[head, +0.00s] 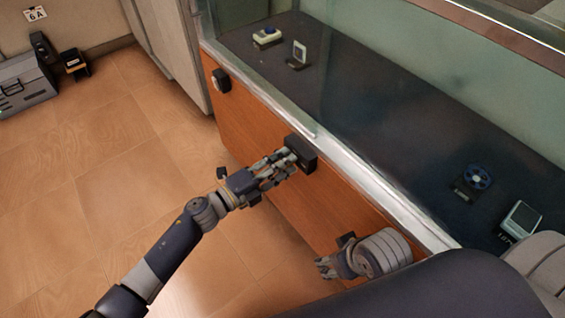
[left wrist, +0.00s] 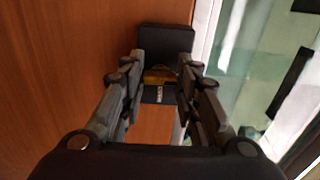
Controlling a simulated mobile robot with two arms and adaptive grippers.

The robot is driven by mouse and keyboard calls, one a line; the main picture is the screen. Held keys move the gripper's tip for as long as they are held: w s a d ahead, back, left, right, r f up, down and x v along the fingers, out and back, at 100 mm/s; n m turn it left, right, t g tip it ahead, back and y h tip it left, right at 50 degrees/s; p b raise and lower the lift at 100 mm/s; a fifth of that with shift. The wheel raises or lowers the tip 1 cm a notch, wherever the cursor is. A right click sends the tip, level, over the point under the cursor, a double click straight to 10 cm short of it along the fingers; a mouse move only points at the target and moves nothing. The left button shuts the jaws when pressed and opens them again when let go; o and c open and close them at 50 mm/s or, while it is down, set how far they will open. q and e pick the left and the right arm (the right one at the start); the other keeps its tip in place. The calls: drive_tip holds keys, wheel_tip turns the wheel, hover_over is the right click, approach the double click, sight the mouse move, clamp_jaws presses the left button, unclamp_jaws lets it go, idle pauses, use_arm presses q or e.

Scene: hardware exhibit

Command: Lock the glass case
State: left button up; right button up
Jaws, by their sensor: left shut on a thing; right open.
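The glass case (head: 236,125) has a wooden front below a glass top with a pale metal rim. A black lock box (head: 303,150) is mounted at the top edge of the wood. It also shows in the left wrist view (left wrist: 165,38), with a small brass-coloured part (left wrist: 158,76) on its near side. My left gripper (head: 287,162) is at the lock box, its fingers (left wrist: 157,70) shut on the brass part from both sides; the exact contact is partly hidden. My right gripper (head: 324,266) is open and empty, low in front of the wooden panel.
Inside the case are a white device (head: 299,52), a yellowish device (head: 267,36), a blue reel (head: 477,177) and a grey device (head: 521,218). A black knob-like fitting (head: 221,81) sits further along the panel. A grey toolbox (head: 24,83) stands far left. The tiled floor between is clear.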

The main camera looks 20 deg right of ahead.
use_arm(q)
drive_tip(key=o, duration=1.1)
drive_tip(key=shift+c, duration=0.2)
drive_tip(key=v, duration=1.2)
